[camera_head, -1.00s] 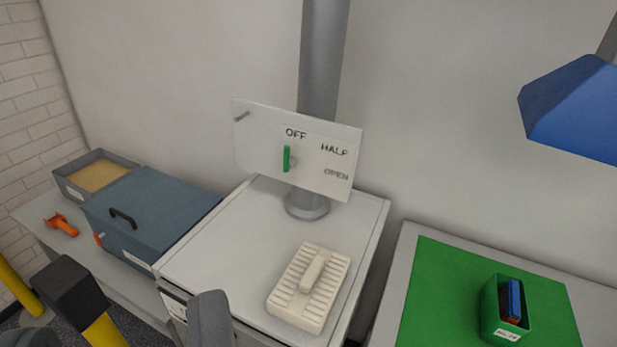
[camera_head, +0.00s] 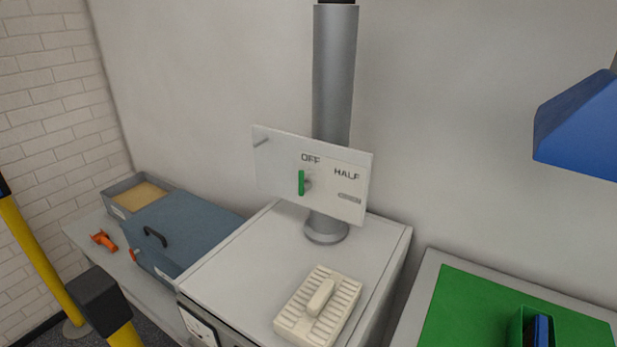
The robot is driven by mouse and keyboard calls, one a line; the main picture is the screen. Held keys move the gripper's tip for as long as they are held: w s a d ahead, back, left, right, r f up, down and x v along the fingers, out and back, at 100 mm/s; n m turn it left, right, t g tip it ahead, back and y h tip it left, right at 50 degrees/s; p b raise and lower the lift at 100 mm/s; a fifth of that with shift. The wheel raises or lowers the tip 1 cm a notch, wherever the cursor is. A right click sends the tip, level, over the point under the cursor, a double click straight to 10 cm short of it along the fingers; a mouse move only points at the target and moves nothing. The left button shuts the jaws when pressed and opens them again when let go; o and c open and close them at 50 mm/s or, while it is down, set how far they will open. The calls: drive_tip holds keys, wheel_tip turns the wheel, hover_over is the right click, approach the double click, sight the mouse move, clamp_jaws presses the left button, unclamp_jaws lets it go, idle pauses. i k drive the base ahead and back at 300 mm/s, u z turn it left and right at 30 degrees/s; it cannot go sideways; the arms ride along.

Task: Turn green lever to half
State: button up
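The green lever (camera_head: 301,183) stands roughly upright on a white sign panel (camera_head: 273,170), just below the word OFF. The word HALF is to the upper right of the lever, and a fainter label, which seems to read OPEN, is below HALF. The panel is mounted in front of a grey vertical pipe (camera_head: 333,80) and is seen from above and at a slant. My gripper does not show in this view, so nothing is seen touching the lever.
The pipe's flange (camera_head: 326,230) stands on a white cabinet (camera_head: 240,265) with a ribbed cream block (camera_head: 318,305) on top. A blue-grey box (camera_head: 190,230) is left, a green mat (camera_head: 460,300) right, and a blue hood (camera_head: 580,125) upper right. Yellow posts (camera_head: 35,260) stand lower left.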

sight(303, 187)
drive_tip(key=z, duration=0.05)
drive_tip(key=i, duration=1)
drive_tip(key=u, duration=0.05)
